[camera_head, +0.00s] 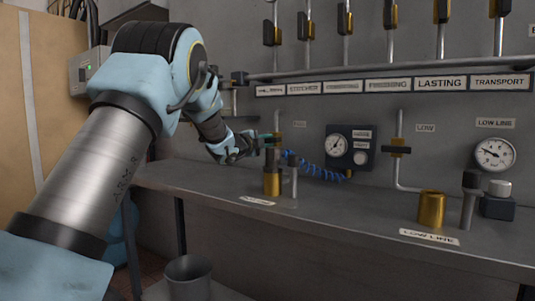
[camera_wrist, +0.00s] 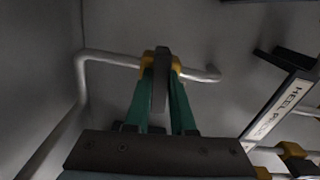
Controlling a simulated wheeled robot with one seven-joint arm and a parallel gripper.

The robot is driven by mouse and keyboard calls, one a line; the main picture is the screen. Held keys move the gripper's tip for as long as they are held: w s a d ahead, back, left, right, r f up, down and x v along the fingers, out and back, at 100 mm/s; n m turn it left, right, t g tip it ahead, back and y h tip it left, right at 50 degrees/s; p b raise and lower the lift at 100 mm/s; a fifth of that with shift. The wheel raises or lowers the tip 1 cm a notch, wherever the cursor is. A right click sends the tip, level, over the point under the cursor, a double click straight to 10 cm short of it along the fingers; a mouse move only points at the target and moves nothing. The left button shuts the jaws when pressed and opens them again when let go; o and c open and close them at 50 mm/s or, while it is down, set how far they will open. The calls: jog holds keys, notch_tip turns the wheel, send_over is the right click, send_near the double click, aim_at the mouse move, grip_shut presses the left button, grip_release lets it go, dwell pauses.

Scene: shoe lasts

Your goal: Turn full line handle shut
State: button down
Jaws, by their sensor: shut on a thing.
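My gripper (camera_head: 268,143) reaches to the back wall panel, at a valve on the upright pipe left of the gauge box. In the wrist view its two green fingers (camera_wrist: 162,100) are closed on a dark lever handle (camera_wrist: 161,78). The handle sits on a brass-yellow valve body (camera_wrist: 148,60) on a pale pipe (camera_wrist: 110,59). In the wrist view the handle looks to lie across the pipe. In the head view the fingers and wrist hide most of this handle. A small label (camera_head: 258,200) lies on the bench edge below; its text is too small to read.
A brass cup (camera_head: 272,183) and a short grey post stand below my gripper. A blue coiled hose (camera_head: 318,168) hangs to its right. The LOW valve handle (camera_head: 397,150), a gauge (camera_head: 493,154) and another brass cup (camera_head: 431,208) are farther right. A rail with labels (camera_head: 390,85) runs above.

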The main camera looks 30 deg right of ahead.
jog(key=shift+f+m+b, duration=0.15)
jog(key=shift+m+b, duration=0.45)
jog(key=shift+b, duration=0.05)
jog(key=c, duration=0.8)
grip_release()
jog(key=shift+o, duration=0.2)
jog(key=shift+a, duration=0.1)
jog(key=b+v, duration=0.1)
jog(key=v, duration=0.9)
jog(key=shift+s+a, duration=0.2)
jog(key=shift+a, duration=0.05)
jog(key=shift+a, duration=0.1)
